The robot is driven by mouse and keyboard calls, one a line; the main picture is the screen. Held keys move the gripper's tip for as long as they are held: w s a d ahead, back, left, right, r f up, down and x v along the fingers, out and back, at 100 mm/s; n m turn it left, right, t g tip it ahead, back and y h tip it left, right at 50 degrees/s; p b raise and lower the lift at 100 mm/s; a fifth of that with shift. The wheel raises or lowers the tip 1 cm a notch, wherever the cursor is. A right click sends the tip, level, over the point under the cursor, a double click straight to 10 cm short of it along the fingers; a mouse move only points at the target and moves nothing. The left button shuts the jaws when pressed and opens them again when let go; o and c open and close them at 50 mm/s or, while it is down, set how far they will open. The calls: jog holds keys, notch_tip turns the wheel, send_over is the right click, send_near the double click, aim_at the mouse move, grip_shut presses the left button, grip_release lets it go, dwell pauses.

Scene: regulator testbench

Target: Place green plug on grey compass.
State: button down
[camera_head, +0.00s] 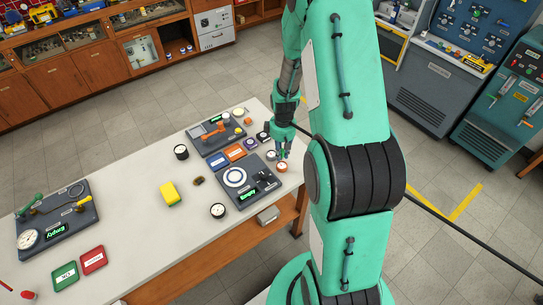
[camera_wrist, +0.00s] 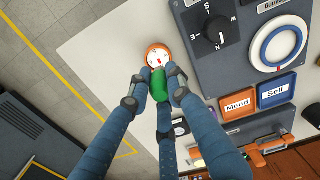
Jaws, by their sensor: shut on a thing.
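My gripper (camera_wrist: 158,82) is shut on the green plug (camera_wrist: 160,88), which sits between its blue fingers in the wrist view. The grey compass (camera_wrist: 212,33), a dark dial with letters around a black knob, is on a dark grey panel to the upper right of the plug. The plug is apart from it, beside an orange-rimmed round gauge (camera_wrist: 158,55); whether they touch I cannot tell. In the head view my gripper (camera_head: 282,152) is over the right end of the table, next to the panel, and the plug cannot be made out.
The dark panel (camera_head: 238,198) also carries a white ring dial (camera_head: 235,177). Orange "Mend" (camera_wrist: 237,104) and blue "Sell" (camera_wrist: 275,92) blocks lie near it. A yellow sponge (camera_head: 171,194) and a black-rimmed gauge (camera_head: 217,211) lie left of the panel. The table's middle is mostly clear.

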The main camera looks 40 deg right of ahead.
jog(key=s+a+b, duration=0.1)
jog(key=s+a, duration=0.1)
jog(key=s+a+b, duration=0.1)
jog(key=s+a, duration=0.1)
jog(key=s+a+r, duration=0.1)
jog(key=s+a, duration=0.1)
jog(key=s, duration=0.1)
jog(key=shift+b, duration=0.4)
jog(key=shift+w, duration=0.1)
send_over(271, 154)
jog(key=shift+w+d+f, duration=0.1)
jog(key=shift+d+f, duration=0.05)
jog(key=shift+f, duration=0.6)
jog(key=shift+f, duration=1.75)
jog(key=shift+f+b, duration=0.1)
jog(key=shift+b, duration=0.2)
